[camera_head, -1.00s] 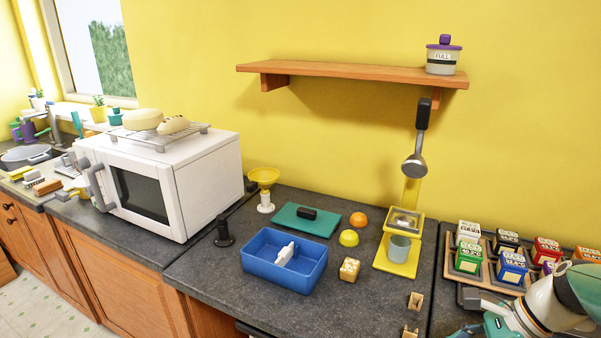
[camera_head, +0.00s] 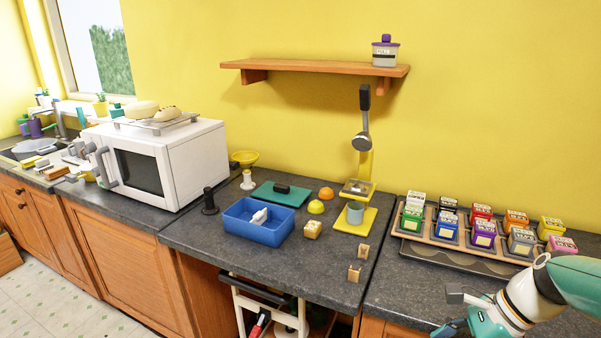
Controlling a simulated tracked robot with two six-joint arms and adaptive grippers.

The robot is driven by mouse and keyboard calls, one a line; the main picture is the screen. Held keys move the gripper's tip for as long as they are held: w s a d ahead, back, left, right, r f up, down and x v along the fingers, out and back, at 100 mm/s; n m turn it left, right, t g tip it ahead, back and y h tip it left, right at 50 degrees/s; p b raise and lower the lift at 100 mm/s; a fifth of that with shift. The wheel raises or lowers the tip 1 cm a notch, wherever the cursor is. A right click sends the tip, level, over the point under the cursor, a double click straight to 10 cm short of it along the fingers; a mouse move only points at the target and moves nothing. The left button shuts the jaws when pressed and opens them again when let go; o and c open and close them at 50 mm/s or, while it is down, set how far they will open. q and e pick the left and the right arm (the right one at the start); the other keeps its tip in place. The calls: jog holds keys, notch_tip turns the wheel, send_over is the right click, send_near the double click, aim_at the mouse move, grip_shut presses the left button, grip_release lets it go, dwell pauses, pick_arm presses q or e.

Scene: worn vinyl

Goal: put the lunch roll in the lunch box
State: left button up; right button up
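The lunch box is an open blue box (camera_head: 257,233) with a white divider (camera_head: 259,216), on the dark counter in the middle. Two pale bread pieces lie on a wire rack on top of the microwave: a rounded one (camera_head: 141,109) and a scored, longer one (camera_head: 166,114). I cannot tell for certain which is the lunch roll. My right gripper (camera_head: 453,311) is at the lower right, its fingers apart with nothing between them, far from the bread and box. My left gripper is not in view.
A white microwave (camera_head: 190,160) stands left of the box. A teal lid (camera_head: 281,194), orange fruit (camera_head: 326,193), a yellow-green dome (camera_head: 315,207) and a small tan block (camera_head: 312,229) surround the box. A tray of colored jars (camera_head: 420,237) is at right.

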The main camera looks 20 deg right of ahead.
jog(key=w+a+f+n+g+h, duration=0.1)
jog(key=w+a+f+n+g, duration=0.3)
jog(key=w+a+f+n, duration=0.6)
jog(key=w+a+f+n+g, duration=0.4)
jog(key=w+a+f+n, duration=0.3)
jog(key=a, duration=0.5)
jog(key=w+d+n+h, duration=0.1)
jog(key=n, duration=0.1)
jog(key=w+n+g+h, duration=0.1)
jog(key=n, duration=0.2)
jog(key=w+d+n+h, duration=0.1)
jog(key=n, duration=0.2)
jog(key=shift+w+d+f+g+h, duration=0.2)
jog(key=shift+w+d+g+h, duration=0.1)
jog(key=shift+w+h, duration=0.1)
